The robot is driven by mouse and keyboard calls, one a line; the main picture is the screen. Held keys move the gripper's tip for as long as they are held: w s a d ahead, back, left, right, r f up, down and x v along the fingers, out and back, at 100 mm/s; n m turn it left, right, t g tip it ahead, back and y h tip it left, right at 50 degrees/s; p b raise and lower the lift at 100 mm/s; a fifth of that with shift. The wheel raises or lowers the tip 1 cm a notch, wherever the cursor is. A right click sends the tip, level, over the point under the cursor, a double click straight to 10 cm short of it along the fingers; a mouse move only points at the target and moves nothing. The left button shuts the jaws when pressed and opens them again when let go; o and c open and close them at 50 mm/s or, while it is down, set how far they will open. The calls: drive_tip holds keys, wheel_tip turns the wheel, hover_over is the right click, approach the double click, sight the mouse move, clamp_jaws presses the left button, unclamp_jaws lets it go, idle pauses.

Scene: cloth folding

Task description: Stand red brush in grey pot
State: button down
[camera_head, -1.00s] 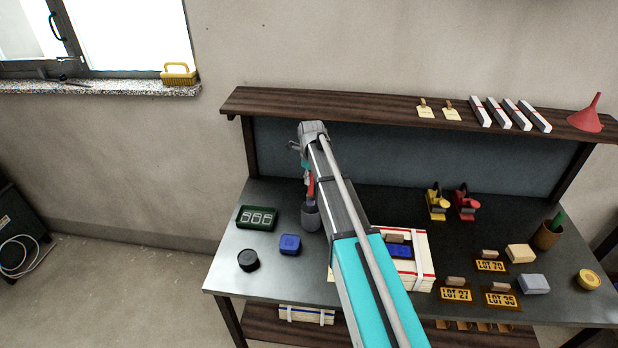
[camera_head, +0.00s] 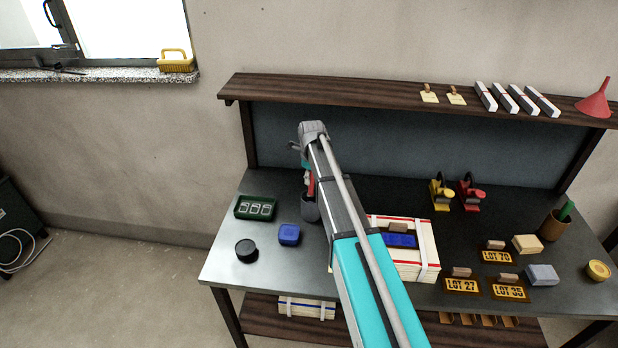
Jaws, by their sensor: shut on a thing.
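The red brush (camera_head: 311,184) is upright beside my arm, with its lower end at or inside the mouth of the grey pot (camera_head: 311,211). My arm covers the right part of both, so I cannot tell how deep the brush sits. The grey pot stands on the dark metal bench near its left side. My gripper (camera_head: 306,174) is above the pot at the brush's upper part and is shut on the brush. The fingertips are mostly hidden behind the arm.
A blue block (camera_head: 289,234), a black round tin (camera_head: 245,250) and a green tray (camera_head: 256,207) stand left of the pot. Tied boards (camera_head: 425,250) lie to the right. A shelf (camera_head: 360,100) runs above the bench (camera_head: 225,270) at the back.

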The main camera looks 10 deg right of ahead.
drive_tip(key=shift+f+b, duration=0.65)
drive_tip(key=shift+f, duration=0.2)
drive_tip(key=shift+c, duration=1.4)
unclamp_jaws()
drive_tip(key=shift+s, duration=0.1)
drive_tip(key=shift+r, duration=0.15)
